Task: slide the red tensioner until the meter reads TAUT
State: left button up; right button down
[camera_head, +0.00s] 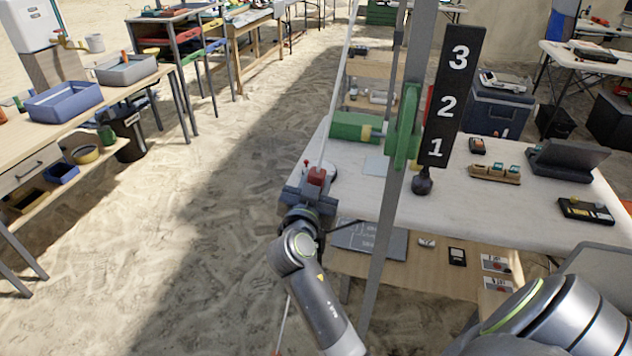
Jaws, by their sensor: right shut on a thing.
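The red tensioner (316,176) sits on a thin, slanted white line (341,80) left of the work table. My right gripper (309,192) is shut on the tensioner, and its jaws hide the lower part of it. The white line continues below the gripper towards the ground. I cannot make out a meter showing the word TAUT. A black upright board (453,95) with the numbers 3, 2 and 1 stands to the right. My left gripper is not in view.
A grey upright post (393,200) with a green wheel (406,128) stands just right of my gripper. Behind it, the pale table (540,212) holds a green cylinder (349,127) and small devices. Open sand lies to the left, before a bench with a blue tray (64,102).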

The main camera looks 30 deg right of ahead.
aim_at(318, 171)
jog(key=shift+s+d+r+p, duration=0.1)
jog(key=shift+r+p, duration=0.25)
jog(key=shift+r, duration=0.4)
jog(key=shift+s+d+r+p, duration=0.1)
jog(key=shift+r+p, duration=0.25)
jog(key=shift+r, duration=0.4)
jog(key=shift+f, duration=0.1)
jog(key=c, duration=1)
grip_release()
jog(key=shift+c, duration=0.2)
jog(key=shift+f, duration=0.1)
